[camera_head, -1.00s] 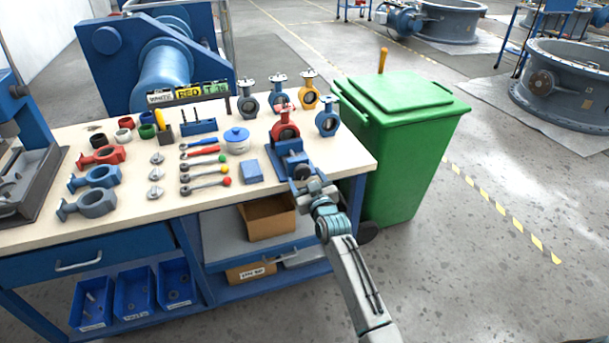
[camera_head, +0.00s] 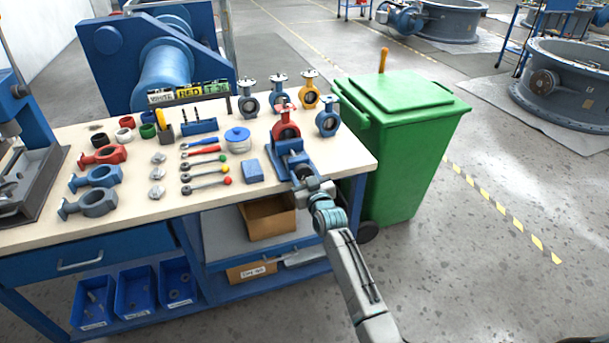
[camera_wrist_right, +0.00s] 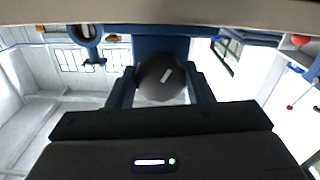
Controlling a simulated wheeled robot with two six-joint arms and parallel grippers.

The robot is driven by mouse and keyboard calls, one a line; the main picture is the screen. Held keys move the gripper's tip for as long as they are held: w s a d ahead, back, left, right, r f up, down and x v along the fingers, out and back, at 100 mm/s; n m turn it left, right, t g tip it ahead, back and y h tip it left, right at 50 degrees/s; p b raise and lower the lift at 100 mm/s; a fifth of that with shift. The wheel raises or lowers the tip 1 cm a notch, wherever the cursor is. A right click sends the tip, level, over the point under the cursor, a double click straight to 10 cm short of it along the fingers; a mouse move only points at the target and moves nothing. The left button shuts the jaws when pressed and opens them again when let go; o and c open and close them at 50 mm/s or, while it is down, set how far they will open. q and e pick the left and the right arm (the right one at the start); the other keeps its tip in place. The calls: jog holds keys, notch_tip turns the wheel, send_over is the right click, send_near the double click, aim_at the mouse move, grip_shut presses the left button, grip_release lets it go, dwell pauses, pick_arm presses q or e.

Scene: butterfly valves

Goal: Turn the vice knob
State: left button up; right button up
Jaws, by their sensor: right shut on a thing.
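The blue vice (camera_head: 293,160) stands at the right front edge of the workbench, with a red butterfly valve (camera_head: 286,131) at it. My right gripper (camera_head: 302,178) is at the front of the vice, and the knob is mostly hidden behind it in the head view. In the right wrist view, the dark round vice knob (camera_wrist_right: 161,77) with a pale mark on it lies between the two fingers of my right gripper (camera_wrist_right: 161,90). The gripper is shut on the knob. The pale mark is tilted. My left gripper is not in view.
The workbench top (camera_head: 130,205) holds valve bodies, discs, ratchets and a blue pot (camera_head: 238,141). A blue block (camera_head: 252,171) lies left of the vice. Several valves stand behind it. A green bin (camera_head: 405,150) stands close to the bench's right side. The floor in front is clear.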

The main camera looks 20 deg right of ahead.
jog(key=o, duration=1)
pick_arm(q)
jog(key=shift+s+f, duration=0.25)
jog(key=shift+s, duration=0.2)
pick_arm(e)
jog(key=shift+s, duration=0.1)
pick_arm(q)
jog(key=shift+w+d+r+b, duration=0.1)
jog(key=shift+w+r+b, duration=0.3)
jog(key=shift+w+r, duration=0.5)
pick_arm(e)
jog(key=s, duration=1)
jog(key=shift+s+d, duration=0.15)
jog(key=shift+s, duration=0.15)
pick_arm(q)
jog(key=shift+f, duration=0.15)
pick_arm(e)
jog(key=shift+f, duration=0.1)
